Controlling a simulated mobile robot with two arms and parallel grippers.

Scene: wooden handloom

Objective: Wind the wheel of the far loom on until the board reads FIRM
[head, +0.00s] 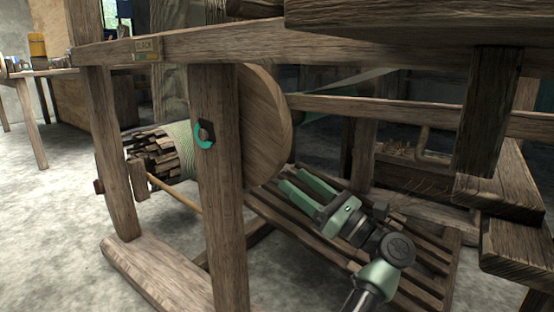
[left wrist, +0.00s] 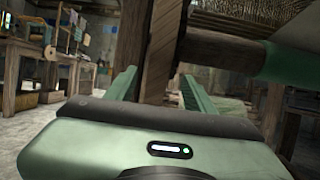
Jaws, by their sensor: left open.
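The wheel (head: 268,125) is a large wooden disc behind the loom's front post in the head view. The small board (head: 147,45) on the top rail appears to read SLACK, with a green and orange strip below. My left gripper (head: 291,181) is open, its green fingers pointing up and left at the wheel's lower right rim. In the left wrist view, the wheel's rim (left wrist: 163,45) seems to stand edge-on between the two spread fingers of the gripper (left wrist: 158,82). I cannot tell whether they touch it. My right gripper is not in view.
A beam of slats wound with pale threads (head: 175,150) lies left of the post (head: 218,210), which bears a turquoise ring (head: 203,135). Slatted treadles (head: 400,260) lie under my arm. A bench (head: 490,200) stands at right. Open floor (head: 50,220) is at left.

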